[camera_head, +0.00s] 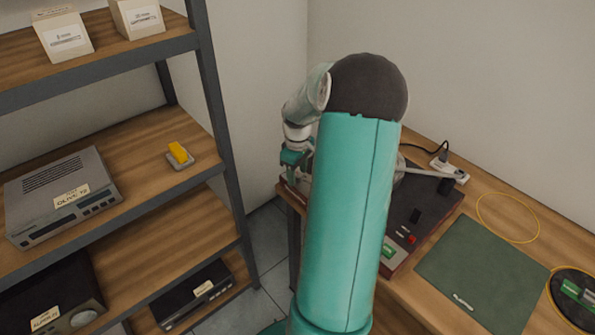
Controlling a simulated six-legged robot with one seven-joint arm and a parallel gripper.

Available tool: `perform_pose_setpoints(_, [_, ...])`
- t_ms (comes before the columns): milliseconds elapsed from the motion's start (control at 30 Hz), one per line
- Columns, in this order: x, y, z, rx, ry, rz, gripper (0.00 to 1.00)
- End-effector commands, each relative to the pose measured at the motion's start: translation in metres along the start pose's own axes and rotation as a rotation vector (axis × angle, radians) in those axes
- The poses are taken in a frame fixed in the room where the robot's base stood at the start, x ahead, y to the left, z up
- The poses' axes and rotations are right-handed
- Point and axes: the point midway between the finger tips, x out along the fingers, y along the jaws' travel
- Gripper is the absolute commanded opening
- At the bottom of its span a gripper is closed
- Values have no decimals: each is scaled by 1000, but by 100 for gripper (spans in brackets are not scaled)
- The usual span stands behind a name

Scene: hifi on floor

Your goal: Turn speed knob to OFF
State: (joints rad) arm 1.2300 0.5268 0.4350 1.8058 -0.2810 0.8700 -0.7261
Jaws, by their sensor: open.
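A dark record player (428,205) with a reddish-brown side stands on the wooden table, mostly hidden behind my teal arm. A small red part (411,239) and a green label (388,251) show near its front right corner. I cannot make out the speed knob; it may be behind my arm. My gripper (293,176) is small in view, left of my arm, by the record player's far left corner. It is open, and I see nothing in it. Whether it touches the player cannot be told.
A green mat (484,274), a yellow ring (508,217) and a dark disc with a green label (580,292) lie on the table (490,187). A power strip (449,171) is behind. A metal-framed shelf (215,110) with devices stands left, across a floor gap.

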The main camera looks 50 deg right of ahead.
Motion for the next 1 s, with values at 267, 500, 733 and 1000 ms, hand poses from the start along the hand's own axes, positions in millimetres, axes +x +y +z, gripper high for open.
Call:
perform_pose_setpoints(267, [0,0,0,0,0,0,31])
perform_pose_setpoints(500, [0,0,0,1,0,0,6])
perform_pose_setpoints(733, [-1,0,0,35,0,0,6])
perform_pose_setpoints(1000, [-1,-1,-1,176,-1,1,6])
